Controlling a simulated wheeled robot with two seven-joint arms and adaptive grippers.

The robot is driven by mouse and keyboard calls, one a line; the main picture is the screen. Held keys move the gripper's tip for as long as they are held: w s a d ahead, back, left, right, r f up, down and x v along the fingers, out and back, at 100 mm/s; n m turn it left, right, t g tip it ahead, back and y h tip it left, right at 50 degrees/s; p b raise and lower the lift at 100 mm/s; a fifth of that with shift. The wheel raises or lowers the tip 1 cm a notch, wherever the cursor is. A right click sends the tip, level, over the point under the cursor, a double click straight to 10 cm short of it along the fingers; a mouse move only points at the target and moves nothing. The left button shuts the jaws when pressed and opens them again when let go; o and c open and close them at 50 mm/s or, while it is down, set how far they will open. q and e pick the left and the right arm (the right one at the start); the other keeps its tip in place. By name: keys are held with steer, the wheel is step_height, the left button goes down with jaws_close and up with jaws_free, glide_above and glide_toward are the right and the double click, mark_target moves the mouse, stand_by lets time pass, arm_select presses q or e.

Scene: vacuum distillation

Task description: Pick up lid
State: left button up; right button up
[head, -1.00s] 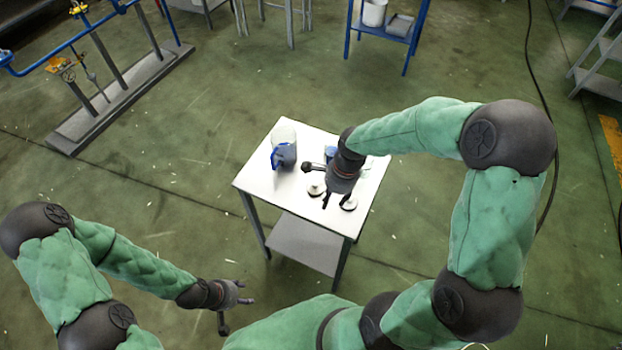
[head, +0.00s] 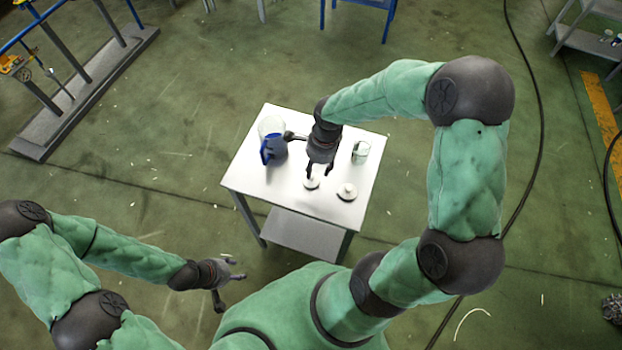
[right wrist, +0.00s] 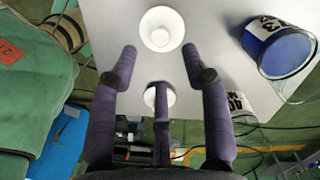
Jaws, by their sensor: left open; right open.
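Two small round white lids lie on the white table (head: 235,176). The left lid (head: 312,183) is just below my right gripper's fingertips in the head view; the right lid (head: 347,191) lies beside it, clear of the gripper. My right gripper (head: 319,174) is open and empty, fingers pointing toward the table's front edge. In the right wrist view the right gripper (right wrist: 158,72) has its fingers spread; one lid (right wrist: 161,28) shows beyond the fingertips, and the other lid (right wrist: 152,97) is partly hidden behind the middle finger. My left gripper (head: 228,283) is open and empty, left of the table's front.
A blue vessel (head: 272,149) and a clear beaker (head: 270,125) stand at the table's back left. A small glass jar (head: 361,152) stands on the right. A labelled blue-filled container (right wrist: 280,50) is close to the fingers in the right wrist view.

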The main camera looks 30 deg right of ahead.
steer(key=f, duration=0.1)
steer(key=f+b, duration=0.1)
steer(key=f, duration=0.1)
steer(key=w+a+f, duration=0.1)
steer(key=shift+a+f+b, duration=0.1)
steer(key=shift+f+b, duration=0.2)
steer(key=shift+f, duration=0.05)
jaws_close()
steer(key=shift+r, duration=0.1)
